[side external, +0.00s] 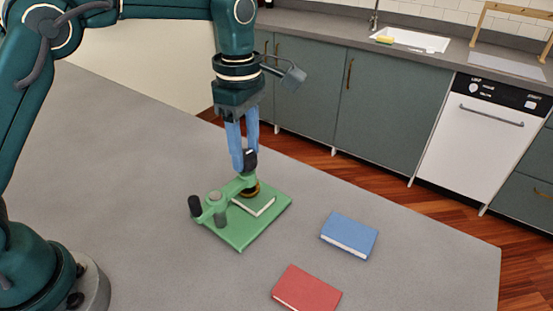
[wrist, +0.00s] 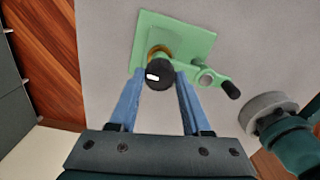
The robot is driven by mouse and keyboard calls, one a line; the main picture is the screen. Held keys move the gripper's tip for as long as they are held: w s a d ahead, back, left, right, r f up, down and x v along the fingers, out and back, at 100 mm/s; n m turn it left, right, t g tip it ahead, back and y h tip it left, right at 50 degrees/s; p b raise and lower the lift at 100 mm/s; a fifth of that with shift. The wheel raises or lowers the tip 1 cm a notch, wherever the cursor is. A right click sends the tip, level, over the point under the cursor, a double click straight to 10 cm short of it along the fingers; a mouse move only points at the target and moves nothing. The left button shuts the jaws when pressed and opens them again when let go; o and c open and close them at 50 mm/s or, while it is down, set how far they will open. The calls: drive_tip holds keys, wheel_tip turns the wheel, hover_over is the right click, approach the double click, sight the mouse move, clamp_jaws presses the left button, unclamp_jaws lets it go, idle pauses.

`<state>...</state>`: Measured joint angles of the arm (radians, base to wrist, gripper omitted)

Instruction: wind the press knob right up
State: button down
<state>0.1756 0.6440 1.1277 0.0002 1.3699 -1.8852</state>
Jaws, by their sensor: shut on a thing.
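The green press (side external: 236,235) stands on the grey table, with a flat base plate and an arm reaching over it. Its black press knob (side external: 251,160), with a white mark on top, sits at the arm's end above a brass pad (side external: 251,191). A thin green book with pale pages (side external: 262,207) lies on the plate under the pad; whether they touch is unclear. My gripper (side external: 244,158) points down, its blue fingers shut on the knob. In the wrist view the knob (wrist: 160,74) sits between the fingertips.
A black side handle (side external: 195,206) sticks out from the press. A blue book (side external: 349,234) and a red book (side external: 306,290) lie on the table to its right and front. The table left of the press is clear. Kitchen cabinets and a white dishwasher (side external: 480,135) stand beyond the table.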

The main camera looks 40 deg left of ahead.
sight(246, 154)
drive_tip(key=shift+c, duration=1.8)
unclamp_jaws()
drive_tip(key=shift+r, duration=2.6)
